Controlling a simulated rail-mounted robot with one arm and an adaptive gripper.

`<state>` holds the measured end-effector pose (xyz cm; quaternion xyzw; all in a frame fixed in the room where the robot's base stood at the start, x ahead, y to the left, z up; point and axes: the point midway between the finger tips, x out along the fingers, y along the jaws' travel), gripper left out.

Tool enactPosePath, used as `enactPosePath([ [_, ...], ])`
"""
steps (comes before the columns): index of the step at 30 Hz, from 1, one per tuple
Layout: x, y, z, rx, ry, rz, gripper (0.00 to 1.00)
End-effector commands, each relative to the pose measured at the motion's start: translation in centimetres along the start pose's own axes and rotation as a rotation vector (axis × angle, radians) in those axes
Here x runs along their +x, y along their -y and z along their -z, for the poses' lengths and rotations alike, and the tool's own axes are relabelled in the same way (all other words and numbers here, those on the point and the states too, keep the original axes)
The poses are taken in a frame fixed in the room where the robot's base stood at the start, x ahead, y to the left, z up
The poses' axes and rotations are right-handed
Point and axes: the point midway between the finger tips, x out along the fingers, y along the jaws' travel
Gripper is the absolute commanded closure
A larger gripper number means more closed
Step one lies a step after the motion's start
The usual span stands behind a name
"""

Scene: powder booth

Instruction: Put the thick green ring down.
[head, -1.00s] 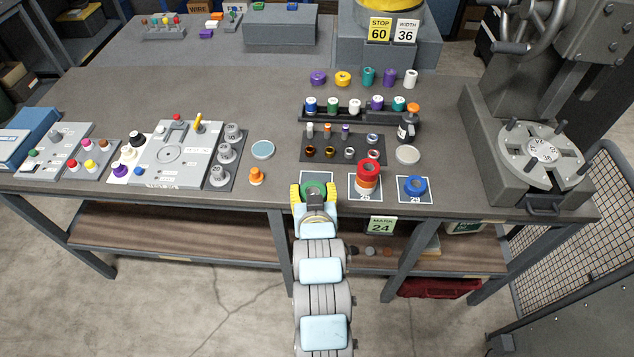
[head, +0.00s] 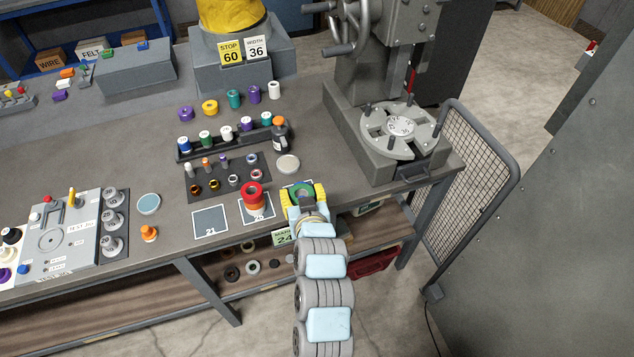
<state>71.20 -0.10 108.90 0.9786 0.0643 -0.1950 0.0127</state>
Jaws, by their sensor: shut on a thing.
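My gripper (head: 305,197) is shut on the thick green ring (head: 303,189), which sits between its yellow finger pads in the head view. It is at the right-hand marked square, near the front edge of the bench. That square and the blue ring seen there earlier are mostly hidden behind my gripper. I cannot tell how high the green ring is above them. The left square (head: 211,222), marked 21, is bare. A red ring (head: 252,190) tops a stack on the middle square to the left of my gripper.
A grey press with a round dial plate (head: 401,126) stands at the right. A pale disc (head: 287,164) lies behind my gripper. A rack of several spools (head: 226,135) and a dark tray of small rings (head: 222,180) are farther back left. A mesh guard (head: 465,165) borders the right end.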

Motion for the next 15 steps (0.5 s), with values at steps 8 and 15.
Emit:
enactPosePath([
  [8, 3.9, -0.5, 0.1, 0.0, -0.002, -0.001, 0.8],
  [15, 7.2, -0.9, 0.0, 0.0, -0.002, -0.001, 0.8],
])
